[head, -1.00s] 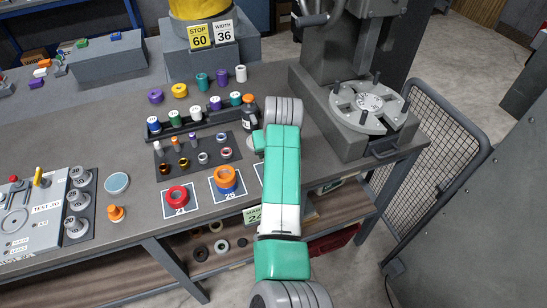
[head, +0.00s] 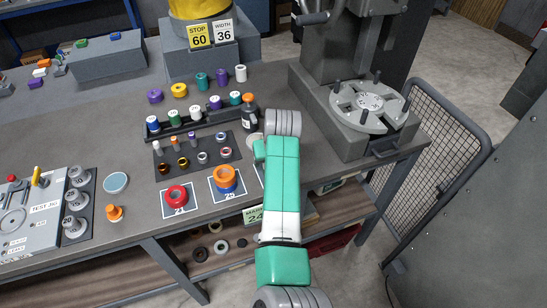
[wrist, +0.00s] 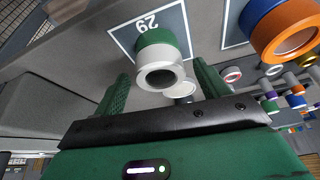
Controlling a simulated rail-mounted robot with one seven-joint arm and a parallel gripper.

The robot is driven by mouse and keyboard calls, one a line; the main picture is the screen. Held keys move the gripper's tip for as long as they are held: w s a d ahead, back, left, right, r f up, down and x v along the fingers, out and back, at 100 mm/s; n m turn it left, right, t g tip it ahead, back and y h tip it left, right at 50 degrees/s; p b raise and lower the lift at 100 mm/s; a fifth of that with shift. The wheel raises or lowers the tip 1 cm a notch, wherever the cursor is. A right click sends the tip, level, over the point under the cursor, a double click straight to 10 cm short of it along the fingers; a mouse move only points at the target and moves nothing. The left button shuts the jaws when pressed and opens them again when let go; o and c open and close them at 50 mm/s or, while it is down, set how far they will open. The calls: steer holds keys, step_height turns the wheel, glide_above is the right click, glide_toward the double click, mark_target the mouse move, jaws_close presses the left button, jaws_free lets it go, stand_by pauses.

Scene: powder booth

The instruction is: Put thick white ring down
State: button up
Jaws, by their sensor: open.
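The thick white ring (wrist: 165,66) sits on top of a green ring (wrist: 152,40) in the wrist view, stacked on the white-bordered card marked 29 (wrist: 118,30). My gripper (wrist: 162,70) is open, with one green finger on each side of the stack. Gaps show between the fingers and the white ring, so it is not gripped. In the head view my own arm hides the stack and most of that card.
Left of my arm, card 25 holds an orange ring on a blue one (head: 225,178), and card 21 holds a red ring (head: 177,195). A dark tray (head: 197,153) with small rings lies behind. A grey machine with a round plate (head: 369,107) stands right.

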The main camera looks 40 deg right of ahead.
steer(key=shift+r, duration=0.1)
steer(key=p+v, duration=0.3)
steer(key=v, duration=0.9)
steer(key=shift+r, duration=0.4)
steer(key=w+a+r+n+t+h, duration=0.1)
steer(key=w+a+r+t+h, duration=0.1)
steer(key=a+r+t, duration=0.55)
steer(key=w+a+r+t+h, duration=0.2)
steer(key=a+r, duration=0.2)
steer(key=r, duration=0.7)
steer(key=s+a+r+n+t+y, duration=0.2)
steer(key=s+a+r+t, duration=0.3)
steer(key=s+a+r, duration=0.3)
steer(key=s+a+r+n+t+y, duration=0.2)
steer(key=s+a+r+t+y, duration=0.2)
steer(key=s+a+r, duration=0.5)
steer(key=a+r+t, duration=0.2)
steer(key=a, duration=0.5)
steer(key=shift+r+n, duration=0.3)
steer(key=shift+n, duration=0.1)
